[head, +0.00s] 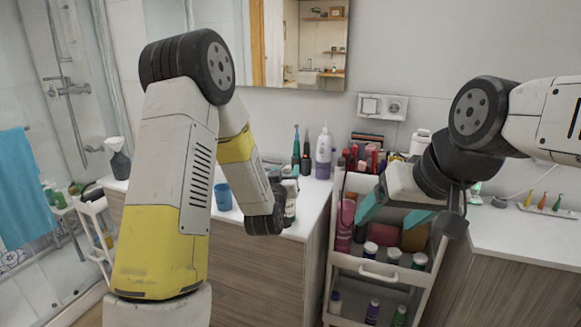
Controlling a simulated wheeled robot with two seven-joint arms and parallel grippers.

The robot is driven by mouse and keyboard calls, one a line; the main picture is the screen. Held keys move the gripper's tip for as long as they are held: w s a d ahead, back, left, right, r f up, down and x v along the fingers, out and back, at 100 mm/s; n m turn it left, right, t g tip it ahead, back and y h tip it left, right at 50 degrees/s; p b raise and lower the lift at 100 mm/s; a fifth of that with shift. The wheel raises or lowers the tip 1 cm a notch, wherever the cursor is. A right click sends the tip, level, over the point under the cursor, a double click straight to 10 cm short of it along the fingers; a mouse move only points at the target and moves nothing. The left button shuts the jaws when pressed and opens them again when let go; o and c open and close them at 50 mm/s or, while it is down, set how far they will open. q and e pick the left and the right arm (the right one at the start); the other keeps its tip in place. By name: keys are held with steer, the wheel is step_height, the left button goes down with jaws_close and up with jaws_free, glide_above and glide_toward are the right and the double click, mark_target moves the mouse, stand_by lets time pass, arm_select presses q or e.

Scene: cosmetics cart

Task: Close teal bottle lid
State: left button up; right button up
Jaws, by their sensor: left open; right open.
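I cannot pick out a teal bottle or its lid with certainty in the head view. A small teal item (475,189) stands on the right counter, partly behind my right arm, too small to identify. My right gripper (394,214) is open, with teal fingers pointing down over the front of the white cart (385,272). It appears empty, and it hides part of the cart's upper tier. My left gripper (266,222) is open at the front edge of the left counter, beside a pale bottle (290,203) that it partly covers. Contact between them cannot be told.
The cart holds several bottles and jars between the two counters. Small coloured items (542,200) stand on the right counter.

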arm_select(q)
steer(key=w, duration=0.5)
steer(key=shift+w+d, duration=0.1)
steer(key=shift+d, duration=0.2)
